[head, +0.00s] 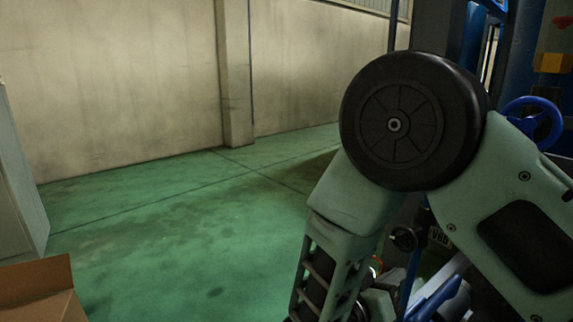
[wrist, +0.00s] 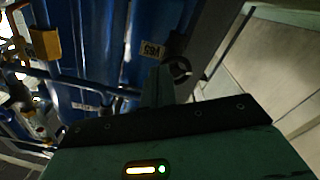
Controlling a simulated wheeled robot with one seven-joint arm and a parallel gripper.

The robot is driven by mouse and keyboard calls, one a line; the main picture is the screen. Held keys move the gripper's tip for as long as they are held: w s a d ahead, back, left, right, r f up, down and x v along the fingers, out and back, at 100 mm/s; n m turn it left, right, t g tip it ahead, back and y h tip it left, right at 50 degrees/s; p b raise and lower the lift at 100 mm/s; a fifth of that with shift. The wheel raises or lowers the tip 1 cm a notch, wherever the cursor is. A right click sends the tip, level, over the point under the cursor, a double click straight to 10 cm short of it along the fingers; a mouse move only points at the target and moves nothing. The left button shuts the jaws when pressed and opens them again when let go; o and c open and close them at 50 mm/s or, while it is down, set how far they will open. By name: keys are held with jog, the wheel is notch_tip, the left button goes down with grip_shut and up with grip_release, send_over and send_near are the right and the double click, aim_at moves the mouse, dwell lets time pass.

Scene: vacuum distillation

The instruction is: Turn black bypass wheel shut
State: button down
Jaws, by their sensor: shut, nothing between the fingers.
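The small black wheel (wrist: 182,69) shows in the wrist view, beside a white tag (wrist: 151,48) on the blue equipment. My gripper (wrist: 159,72) is shut and empty, its fingertips pointing up the picture just left of the wheel. They overlap the wheel's left side in this view, and I cannot tell whether they touch it. In the head view a small black wheel (head: 404,238) shows beside a tag (head: 440,237), partly hidden by my arm. My gripper's fingertips are not clear there.
A blue handwheel (head: 535,122) sits at the right behind my arm. Blue pipes and a yellow block (wrist: 45,43) fill the left of the wrist view. A cardboard box (head: 40,290) stands at lower left. The green floor (head: 190,220) at the left is open.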

aim_at(404, 239)
jog(key=x, duration=0.6)
jog(key=shift+d, duration=0.2)
jog(key=shift+w, duration=0.15)
jog(key=shift+w+a+r, duration=0.1)
jog(key=shift+w+r, duration=0.05)
dwell(0.4)
jog(key=shift+w+a+p, duration=0.1)
jog(key=shift+w+p, duration=0.05)
jog(key=shift+p, duration=0.25)
jog(key=shift+w+a+f+p, duration=0.3)
jog(key=shift+w+f+p, duration=0.1)
jog(key=shift+f+p, duration=0.25)
jog(key=shift+w, duration=0.1)
jog(key=shift+w+a+f+p, duration=0.2)
jog(key=shift+w+a+p, duration=0.35)
jog(key=shift+p, duration=0.4)
jog(key=shift+f, duration=0.1)
